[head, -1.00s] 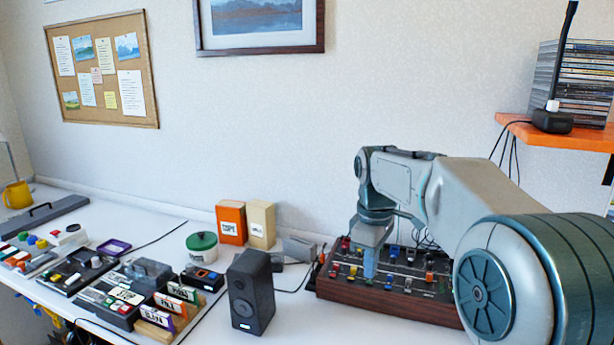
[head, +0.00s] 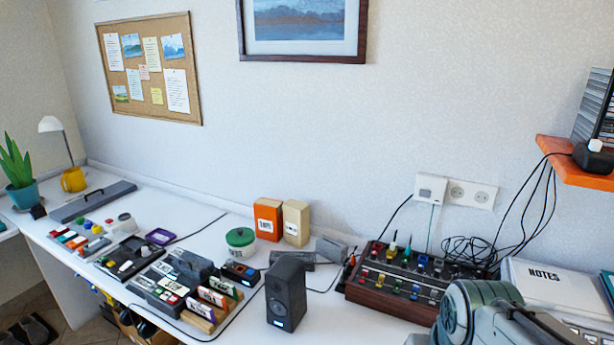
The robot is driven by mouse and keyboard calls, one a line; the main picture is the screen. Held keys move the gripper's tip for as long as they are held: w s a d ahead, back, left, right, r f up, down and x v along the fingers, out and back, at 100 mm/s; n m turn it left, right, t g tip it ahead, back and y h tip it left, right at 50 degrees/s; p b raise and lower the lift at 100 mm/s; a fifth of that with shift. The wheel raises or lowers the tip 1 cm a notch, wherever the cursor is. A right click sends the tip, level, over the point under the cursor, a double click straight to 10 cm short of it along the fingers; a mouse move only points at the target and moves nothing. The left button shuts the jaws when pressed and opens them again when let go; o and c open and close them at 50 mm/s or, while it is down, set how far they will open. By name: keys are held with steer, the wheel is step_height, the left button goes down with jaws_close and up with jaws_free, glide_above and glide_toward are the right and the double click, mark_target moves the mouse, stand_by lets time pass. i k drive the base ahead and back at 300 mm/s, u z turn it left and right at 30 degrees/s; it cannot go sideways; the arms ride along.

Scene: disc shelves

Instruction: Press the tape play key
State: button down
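A dark grey desktop unit (head: 152,285) that looks like a tape deck lies on the white desk at the left of centre, with a raised block at its back and a few white and coloured keys on top. The print on its keys is too small to read, so I cannot tell which one is play. Several labelled cassette-like boxes (head: 211,297) stand in a wooden rack at its right. My arm shows only at the bottom right corner, well right of this unit. My gripper is out of view.
A black speaker (head: 286,292) stands right of the rack. A wood-sided mixer (head: 384,299) lies beyond it, near my arm. A black keyed unit (head: 131,257) and a panel of coloured keys (head: 79,239) lie further left. Cables cross the desk.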

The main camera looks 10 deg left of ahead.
mark_target(160, 292)
steer(key=u, duration=1.45)
